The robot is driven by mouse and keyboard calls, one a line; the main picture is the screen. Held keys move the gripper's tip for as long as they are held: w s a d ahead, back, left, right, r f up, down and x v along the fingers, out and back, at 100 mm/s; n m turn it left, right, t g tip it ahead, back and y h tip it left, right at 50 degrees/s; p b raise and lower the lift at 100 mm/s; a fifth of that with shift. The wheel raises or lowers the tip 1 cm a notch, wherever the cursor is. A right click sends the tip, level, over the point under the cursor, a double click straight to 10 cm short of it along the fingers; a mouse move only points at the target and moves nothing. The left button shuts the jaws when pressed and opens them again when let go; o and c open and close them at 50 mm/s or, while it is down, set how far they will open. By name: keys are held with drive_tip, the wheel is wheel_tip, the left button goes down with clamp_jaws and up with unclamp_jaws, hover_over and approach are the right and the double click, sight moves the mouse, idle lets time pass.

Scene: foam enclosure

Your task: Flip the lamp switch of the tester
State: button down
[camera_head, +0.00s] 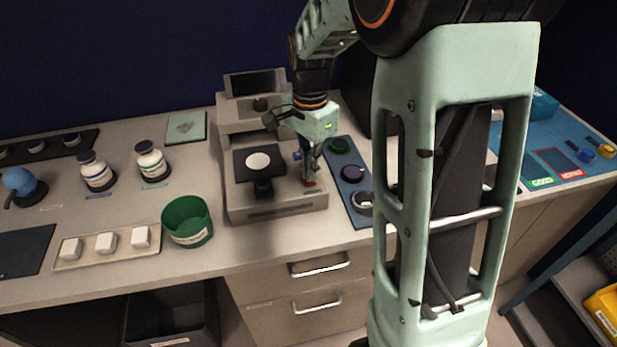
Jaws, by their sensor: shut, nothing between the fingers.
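The tester (275,207) is a beige machine on the bench near the middle of the head view. It has a dark plate with a white round disc (258,161) and a raised screen part (255,84) at the back. A small red part (310,184), possibly the lamp switch, shows at its right front. My gripper (309,178) points down over the tester's right side, its fingers shut and empty. The fingertips are at or just above the red part; I cannot tell whether they touch. The fingers partly hide that spot.
A blue mat (346,170) with round items lies close on the right. My arm hides much of the bench's right half.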

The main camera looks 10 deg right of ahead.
drive_tip(key=shift+f+b, duration=0.4)
drive_tip(key=shift+f, duration=0.3)
drive_tip(key=shift+r, duration=0.1)
drive_tip(key=shift+r+p, duration=2.8)
drive_tip(key=shift+r, duration=0.7)
drive_tip(key=shift+f, duration=0.1)
